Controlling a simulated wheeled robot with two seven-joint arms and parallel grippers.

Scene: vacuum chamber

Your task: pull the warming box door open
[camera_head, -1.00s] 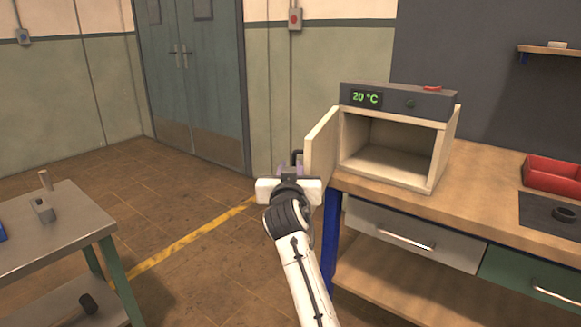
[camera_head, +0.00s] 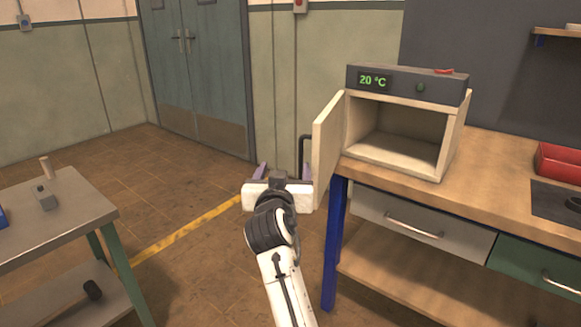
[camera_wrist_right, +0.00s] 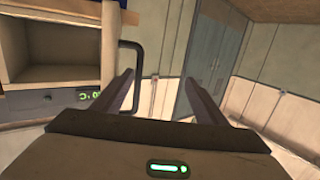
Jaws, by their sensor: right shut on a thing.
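The warming box (camera_head: 412,85) stands on the wooden bench with its front open and its inside empty. Its door (camera_head: 327,147) is swung out to the left, standing roughly square to the front. The dark door handle (camera_head: 303,150) is on the door's outer face, and it also shows in the right wrist view (camera_wrist_right: 137,75). My right gripper (camera_head: 284,172) is at the handle, left of the door. Its fingers (camera_wrist_right: 160,88) stand well apart, with the handle close along one finger; exact contact is hard to see. My left gripper is not in view.
The wooden bench (camera_head: 500,165) has drawers below the box and a red bin (camera_head: 561,163) at right. A grey side table (camera_head: 50,225) stands at left. The floor between (camera_head: 190,260) is clear. A double door (camera_head: 200,75) is behind.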

